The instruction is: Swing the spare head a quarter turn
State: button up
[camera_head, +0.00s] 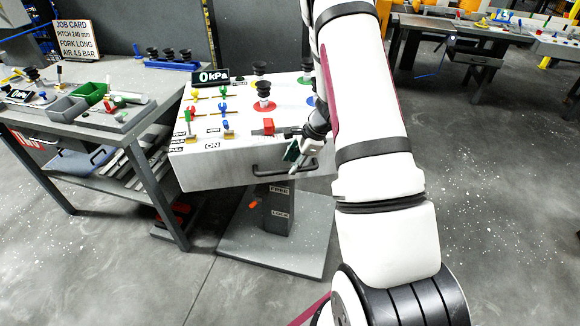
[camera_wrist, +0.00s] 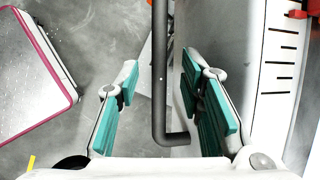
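The spare head looks to be the pale box (camera_head: 215,170) on a dark post (camera_head: 278,208), with cups, small coloured valves and a "0 kPa" display on top. A dark bar handle (camera_head: 270,171) is on its front face. My gripper (camera_head: 298,150) is at the handle's right end. In the wrist view my gripper (camera_wrist: 160,100) is open, with teal pads on either side of the handle (camera_wrist: 161,75). Gaps show between the bar and both pads. The post carries FREE and LOCK labels. A small orange piece (camera_head: 252,204) shows beside them; its setting is unclear.
A grey workbench (camera_head: 150,110) with bins and parts stands close on the left, with a job card (camera_head: 75,40) behind it. The post stands on a wide grey base plate (camera_head: 240,240). Open floor (camera_head: 490,200) lies to the right. Other tables stand at the back right.

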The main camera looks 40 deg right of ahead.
aim_at(324, 156)
jog(key=shift+x, duration=1.3)
jog(key=shift+c, duration=0.6)
grip_shut()
jog(key=d+n+b, duration=0.1)
jog(key=d, duration=0.2)
jog(key=s+d+n+b, duration=0.1)
jog(key=d+b, duration=0.1)
jog(key=d, duration=0.2)
jog(key=s+d+n+g+y+b, duration=0.1)
jog(key=d+n+b, duration=0.1)
jog(key=d, duration=0.2)
jog(key=shift+s+f, duration=0.15)
jog(key=shift+s, duration=0.05)
jog(key=shift+s+d+n+g+b, duration=0.1)
jog(key=shift+d+n+g+b, duration=0.2)
jog(key=shift+d+n+b, duration=0.1)
jog(key=shift+s, duration=0.1)
jog(key=shift+d, duration=0.1)
jog(key=shift+o, duration=0.6)
grip_release()
